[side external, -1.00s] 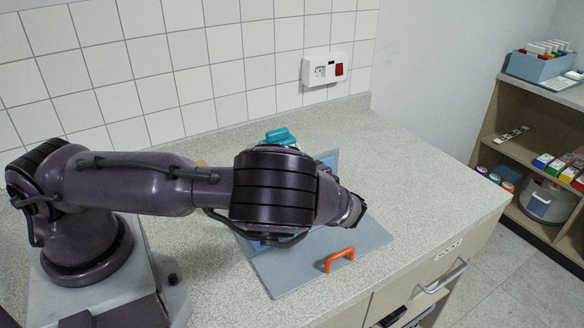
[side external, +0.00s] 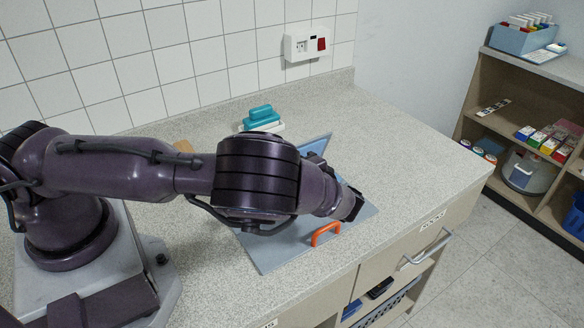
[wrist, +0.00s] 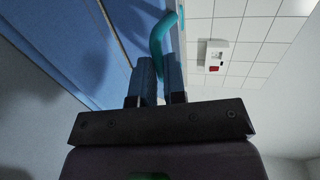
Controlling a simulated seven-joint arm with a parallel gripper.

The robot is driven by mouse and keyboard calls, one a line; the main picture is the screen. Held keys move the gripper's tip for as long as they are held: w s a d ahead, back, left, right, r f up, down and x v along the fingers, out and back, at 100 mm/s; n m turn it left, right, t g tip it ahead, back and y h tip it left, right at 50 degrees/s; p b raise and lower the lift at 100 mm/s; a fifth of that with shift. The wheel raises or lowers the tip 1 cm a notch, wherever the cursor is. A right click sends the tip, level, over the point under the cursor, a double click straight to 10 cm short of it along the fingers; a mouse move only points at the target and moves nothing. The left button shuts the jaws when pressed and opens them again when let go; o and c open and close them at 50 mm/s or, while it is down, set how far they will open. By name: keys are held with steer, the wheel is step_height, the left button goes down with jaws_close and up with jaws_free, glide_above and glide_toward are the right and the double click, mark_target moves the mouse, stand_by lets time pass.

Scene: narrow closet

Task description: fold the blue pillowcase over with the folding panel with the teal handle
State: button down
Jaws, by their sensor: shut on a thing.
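My gripper (wrist: 160,82) is shut on the teal handle (wrist: 157,42), which stands up between its two fingers in the wrist view. The side view shows the gripper's dark end (side external: 353,205) above the board, but its fingertips are hidden. The folding panel stands raised and tilted behind my wrist, with its bluish upper part (side external: 319,146) in sight. A large blue surface (wrist: 50,45), apparently the pillowcase, fills the wrist view's upper left. My arm hides most of the cloth in the side view.
The grey folding board (side external: 275,258) lies on the speckled counter (side external: 410,150), with an orange handle (side external: 326,233) at its front. A teal-topped object (side external: 261,113) stands behind. The counter's right part is clear. A wall socket (side external: 306,45) and shelves (side external: 515,115) are farther off.

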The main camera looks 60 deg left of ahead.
steer(key=shift+s+f, duration=0.1)
steer(key=shift+f, duration=0.55)
steer(key=c, duration=1.2)
jaws_free()
steer(key=shift+d, duration=0.1)
steer(key=v, duration=1.3)
steer(key=shift+r, duration=0.35)
